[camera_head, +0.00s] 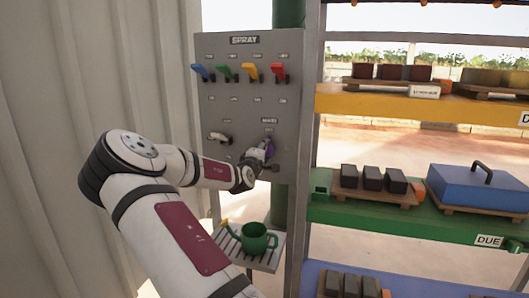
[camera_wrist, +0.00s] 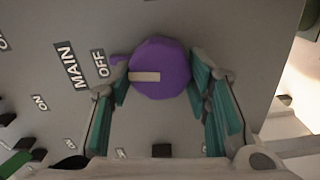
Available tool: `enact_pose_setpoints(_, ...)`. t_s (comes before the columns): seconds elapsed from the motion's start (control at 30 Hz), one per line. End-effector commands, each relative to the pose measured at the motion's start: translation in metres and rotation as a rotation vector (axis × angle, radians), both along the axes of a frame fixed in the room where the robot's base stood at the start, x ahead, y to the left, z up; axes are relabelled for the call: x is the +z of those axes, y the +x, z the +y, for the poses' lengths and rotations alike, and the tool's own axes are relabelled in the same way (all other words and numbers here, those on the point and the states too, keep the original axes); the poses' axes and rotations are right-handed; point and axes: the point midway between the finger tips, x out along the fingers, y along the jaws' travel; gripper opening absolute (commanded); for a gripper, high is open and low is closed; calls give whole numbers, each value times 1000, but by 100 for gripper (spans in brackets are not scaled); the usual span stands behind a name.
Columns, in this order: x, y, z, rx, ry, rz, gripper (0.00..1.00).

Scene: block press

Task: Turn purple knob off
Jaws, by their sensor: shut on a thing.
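The purple knob (camera_wrist: 165,65) sits on the grey panel, between the two fingers of my gripper (camera_wrist: 163,85) in the wrist view. My gripper is shut on the knob, with its teal finger pads against the two sides. A pale pointer mark on the knob shows toward the left, at the "OFF" label (camera_wrist: 100,63); the "MAIN" label (camera_wrist: 70,66) is beside it. In the head view the purple knob (camera_head: 268,146) shows at the lower right of the grey panel (camera_head: 228,108), partly hidden behind my gripper (camera_head: 262,156).
Blue (camera_head: 200,71), green (camera_head: 224,71), yellow (camera_head: 250,72) and red (camera_head: 278,71) levers line the panel's top. A white lever (camera_head: 219,137) is left of the knob. A green watering can (camera_head: 255,239) stands on a slatted stand below. Shelves with dark blocks stand at right.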

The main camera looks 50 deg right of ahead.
Motion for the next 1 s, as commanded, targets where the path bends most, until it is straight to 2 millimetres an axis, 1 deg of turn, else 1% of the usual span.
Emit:
enact_pose_setpoints(0.3,0,2,1,4,-46,108,17)
enact_pose_setpoints(0.83,-1,2,1,3,-54,130,17)
enact_pose_setpoints(0.87,-1,2,1,4,-54,130,47)
enact_pose_setpoints(0.9,-1,2,1,3,-54,130,56)
enact_pose_setpoints(0.93,-1,1,1,3,-54,130,63)
enact_pose_setpoints(1.0,-1,1,1,3,-54,129,63)
